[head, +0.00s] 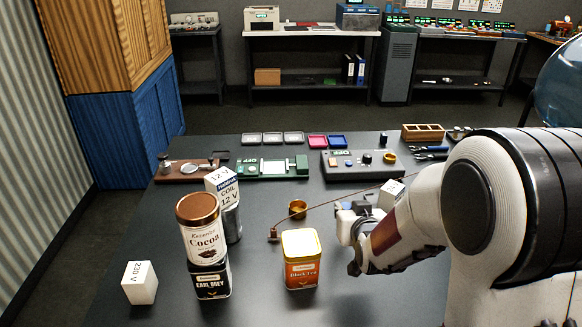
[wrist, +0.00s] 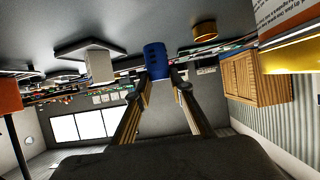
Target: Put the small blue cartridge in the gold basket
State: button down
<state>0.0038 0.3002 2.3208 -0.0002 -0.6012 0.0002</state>
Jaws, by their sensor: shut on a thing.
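The small blue cartridge (wrist: 155,60) is held between the fingertips of my gripper (wrist: 160,78) in the wrist view, which shows the tabletop at the top of the picture. My gripper is shut on it. The gold basket (head: 298,208) is a small round gold cup on the dark table, left of my gripper in the head view. It also shows in the wrist view (wrist: 204,31), to the right of the cartridge and apart from it. In the head view, my wrist hides much of the gripper, and I cannot clearly make out the cartridge.
A yellow-orange Black Tea tin (head: 301,262) stands in front of the basket. A Cocoa tin (head: 202,228) sits on an Earl Grey tin (head: 211,281) at the left. A thin copper-coloured rod (head: 325,200) passes by the basket. A white 230 V box (head: 139,283) stands front left.

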jog(key=shift+w+d+f, duration=0.3)
jog(key=shift+d, duration=0.1)
jog(key=shift+w+a+r+n+y, duration=0.1)
jog(key=shift+w+r+n+y, duration=0.1)
jog(key=shift+w, duration=0.3)
jog(key=shift+w+a+r+n+y, duration=0.1)
jog(key=shift+w+r, duration=0.05)
jog(key=shift+w, duration=0.3)
jog(key=w+a+r+n+g+y, duration=0.2)
jog(key=w+a+r+n+y, duration=0.3)
jog(key=a, duration=0.5)
jog(key=shift+w+a+r+n+g+y, duration=0.2)
jog(key=shift+w+r+n+g+y, duration=0.1)
jog(key=shift+w+n+y, duration=0.75)
jog(key=shift+w+m, duration=0.15)
jog(key=shift+m, duration=0.1)
